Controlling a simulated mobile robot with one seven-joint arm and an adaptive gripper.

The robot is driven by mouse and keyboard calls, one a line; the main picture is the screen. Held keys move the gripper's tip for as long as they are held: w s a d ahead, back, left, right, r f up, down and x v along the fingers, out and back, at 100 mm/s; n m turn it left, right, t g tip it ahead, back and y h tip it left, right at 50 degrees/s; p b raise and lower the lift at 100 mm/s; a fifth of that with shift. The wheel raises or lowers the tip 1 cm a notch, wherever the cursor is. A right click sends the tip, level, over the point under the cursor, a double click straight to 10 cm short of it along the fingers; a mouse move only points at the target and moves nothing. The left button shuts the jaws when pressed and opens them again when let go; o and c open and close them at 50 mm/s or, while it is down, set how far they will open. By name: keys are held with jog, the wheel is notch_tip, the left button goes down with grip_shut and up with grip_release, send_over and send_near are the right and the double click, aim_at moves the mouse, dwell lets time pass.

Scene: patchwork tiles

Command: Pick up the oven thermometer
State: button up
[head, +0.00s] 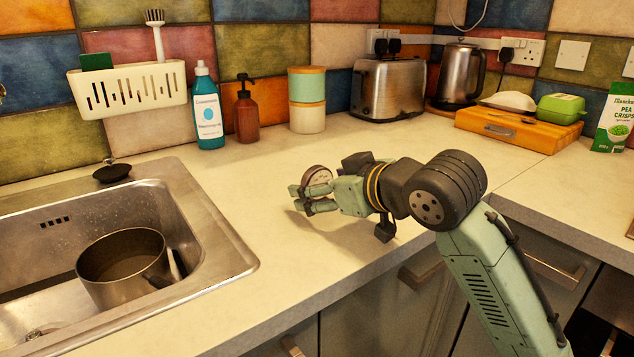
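The oven thermometer (317,175) shows as a small round dial with a dark reddish-brown rim and a pale face, over the counter in the middle of the head view. My gripper (303,198) points left at the thermometer, with its green fingers in front of and beside the dial. The fingers hide the lower part of the thermometer. A gap shows between the fingertips, but I cannot tell whether the fingers touch or grip the thermometer, nor whether its base rests on the counter. A shadow lies on the counter below my gripper.
A steel sink (215,255) with a pot (125,290) is at left. A blue bottle (207,115), brown pump bottle (246,118), stacked canisters (307,115), toaster (388,90) and kettle (460,75) stand along the wall. The counter around my gripper is clear.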

jog(key=shift+x, duration=1.25)
jog(key=shift+c, duration=0.5)
jog(key=c, duration=1.2)
